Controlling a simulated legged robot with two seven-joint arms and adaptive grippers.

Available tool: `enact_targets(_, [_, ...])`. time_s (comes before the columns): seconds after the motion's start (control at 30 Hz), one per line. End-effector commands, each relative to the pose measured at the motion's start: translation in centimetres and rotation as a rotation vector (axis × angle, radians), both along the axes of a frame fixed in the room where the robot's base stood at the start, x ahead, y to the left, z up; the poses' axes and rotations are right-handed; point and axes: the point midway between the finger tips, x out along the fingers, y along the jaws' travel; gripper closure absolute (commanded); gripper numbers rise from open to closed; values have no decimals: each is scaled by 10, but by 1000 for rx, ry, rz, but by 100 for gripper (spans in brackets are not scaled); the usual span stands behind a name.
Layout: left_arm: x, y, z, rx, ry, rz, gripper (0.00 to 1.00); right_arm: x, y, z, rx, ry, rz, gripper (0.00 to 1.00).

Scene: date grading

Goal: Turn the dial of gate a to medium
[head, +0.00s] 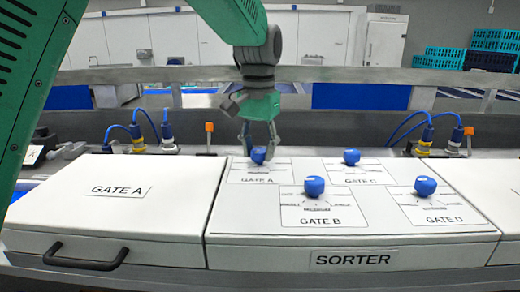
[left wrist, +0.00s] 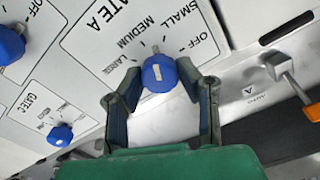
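The gate A dial is a blue knob (head: 258,155) at the back left of the sorter panel (head: 320,255). In the left wrist view the knob (left wrist: 159,73) stands by its printed plate (left wrist: 95,45), with marks OFF, SMALL, MEDIUM and LARGE. A small grey pointer at its upper edge appears to lie between MEDIUM and SMALL; the exact mark is unclear. My left gripper (head: 259,152) reaches down over the knob. In the left wrist view its fingertips (left wrist: 160,75) lie on both sides of the knob, apparently touching it. My right gripper is not in view.
The gate B knob (head: 314,186), gate C knob (head: 351,157) and gate D knob (head: 426,186) stand nearby. A white GATE A lid (head: 150,220) with a black handle is at left. An orange-tipped toggle (head: 209,130) and a metal rail (head: 330,74) are behind.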

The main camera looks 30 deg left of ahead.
Motion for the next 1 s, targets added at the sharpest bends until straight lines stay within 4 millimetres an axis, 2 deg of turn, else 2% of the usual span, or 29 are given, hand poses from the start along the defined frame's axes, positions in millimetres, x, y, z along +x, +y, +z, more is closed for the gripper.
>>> enact_targets(0.17, [1, -1, -1, 1, 1, 36, 99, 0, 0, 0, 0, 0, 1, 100])
enact_targets(0.5, [1, -1, -1, 1, 2, 381, 99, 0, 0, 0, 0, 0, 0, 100])
enact_targets(0.87, [1, -1, -1, 1, 2, 419, 99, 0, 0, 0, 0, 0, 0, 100])
enact_targets(0.9, [1, -1, -1, 1, 2, 419, 59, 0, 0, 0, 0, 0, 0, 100])
enact_targets(0.93, [1, -1, -1, 1, 2, 419, 50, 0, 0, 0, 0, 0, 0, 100])
enact_targets(1.0, [1, -1, -1, 1, 2, 418, 50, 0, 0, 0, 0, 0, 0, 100])
